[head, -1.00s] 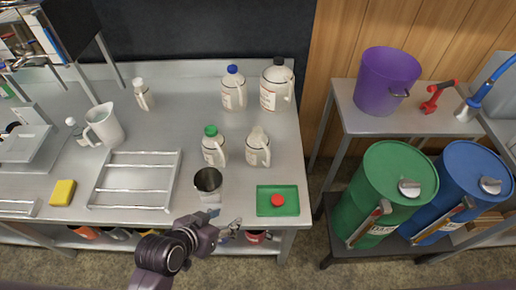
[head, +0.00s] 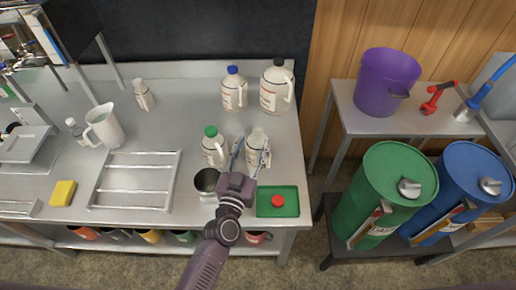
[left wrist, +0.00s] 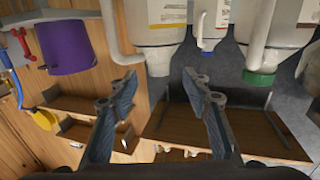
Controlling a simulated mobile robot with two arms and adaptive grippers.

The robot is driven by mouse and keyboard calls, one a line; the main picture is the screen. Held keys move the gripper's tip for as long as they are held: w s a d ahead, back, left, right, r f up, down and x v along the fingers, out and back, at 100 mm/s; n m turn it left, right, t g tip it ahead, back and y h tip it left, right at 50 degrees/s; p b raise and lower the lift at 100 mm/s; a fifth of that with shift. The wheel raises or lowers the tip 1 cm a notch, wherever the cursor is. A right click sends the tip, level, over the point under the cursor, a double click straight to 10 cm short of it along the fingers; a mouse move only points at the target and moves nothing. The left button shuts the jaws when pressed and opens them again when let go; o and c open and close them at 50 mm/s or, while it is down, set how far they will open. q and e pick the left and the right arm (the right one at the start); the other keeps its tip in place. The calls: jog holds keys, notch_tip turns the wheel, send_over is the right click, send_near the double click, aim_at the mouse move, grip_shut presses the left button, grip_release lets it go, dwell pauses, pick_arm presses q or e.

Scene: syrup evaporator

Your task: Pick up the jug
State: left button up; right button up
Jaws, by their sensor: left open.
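A white jug with a pale cap (head: 257,140) stands upright on the steel table, to the right of a green-capped jug (head: 213,150). My left gripper (head: 250,150) is open, its two fingers reaching to the pale-capped jug and partly covering it; I cannot tell whether they touch it. In the left wrist view, which looks upside down, the open fingers (left wrist: 160,88) point toward a white jug with a handle (left wrist: 150,28), and the green-capped jug (left wrist: 262,60) is to the right. My right gripper is not in view.
Blue-capped (head: 233,92) and black-capped (head: 276,88) jugs stand behind. A metal cup (head: 206,182) and green tray (head: 290,205) flank my left wrist. A wire rack (head: 135,180) lies left. A purple bucket (head: 385,85) and drums stand right.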

aim_at(256, 135)
pick_arm(q)
jog(key=x, duration=0.6)
jog(key=shift+d+r, duration=0.1)
jog(key=shift+s, duration=0.1)
grip_shut()
jog(key=shift+r, duration=0.1)
